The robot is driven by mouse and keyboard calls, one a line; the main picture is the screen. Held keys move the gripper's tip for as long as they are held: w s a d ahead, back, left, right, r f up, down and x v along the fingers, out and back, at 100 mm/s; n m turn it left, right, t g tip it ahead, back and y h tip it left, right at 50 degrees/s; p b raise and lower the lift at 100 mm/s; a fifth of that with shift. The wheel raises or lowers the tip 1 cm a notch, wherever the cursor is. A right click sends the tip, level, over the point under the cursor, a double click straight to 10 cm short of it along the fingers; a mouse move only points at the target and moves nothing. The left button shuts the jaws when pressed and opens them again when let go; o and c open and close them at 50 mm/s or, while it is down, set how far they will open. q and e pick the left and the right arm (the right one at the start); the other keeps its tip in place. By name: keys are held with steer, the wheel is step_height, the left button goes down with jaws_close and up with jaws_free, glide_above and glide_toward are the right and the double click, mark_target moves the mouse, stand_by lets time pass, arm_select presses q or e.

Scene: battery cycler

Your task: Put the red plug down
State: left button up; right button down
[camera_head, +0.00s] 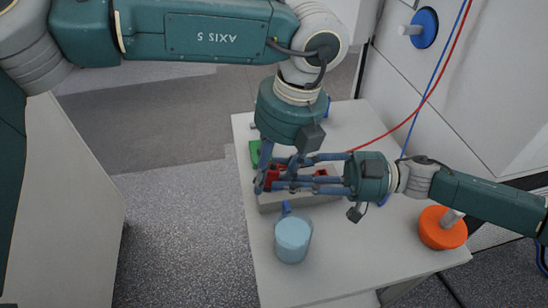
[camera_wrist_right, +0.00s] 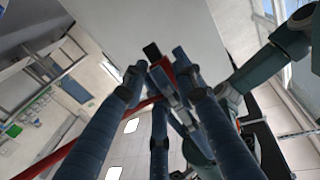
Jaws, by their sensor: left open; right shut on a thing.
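The red plug (camera_head: 273,178) is between the fingers of my right gripper (camera_head: 280,182), above a light grey block (camera_head: 285,201) on the table. In the right wrist view, the red plug (camera_wrist_right: 160,74) with a black tip shows between the right fingertips (camera_wrist_right: 159,70), which are shut on it. My left gripper (camera_head: 265,178) points down from above, open, with its fingers close around the same spot. The two grippers overlap in the head view, so I cannot tell whether the left fingers touch the plug. Much of the plug is hidden.
A light-blue cup (camera_head: 293,240) stands in front of the block. An orange disc (camera_head: 440,230) with a grey stem is at the right. A green piece (camera_head: 254,151) is by the block's left end. Red (camera_head: 408,119) and blue cables hang along the cabinet. The table's front is clear.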

arm_select(q)
steer(key=shift+f, duration=0.1)
jaws_close()
arm_select(e)
steer(key=c, duration=1.3)
jaws_free()
steer(key=shift+o, duration=0.2)
steer(key=shift+d, duration=0.1)
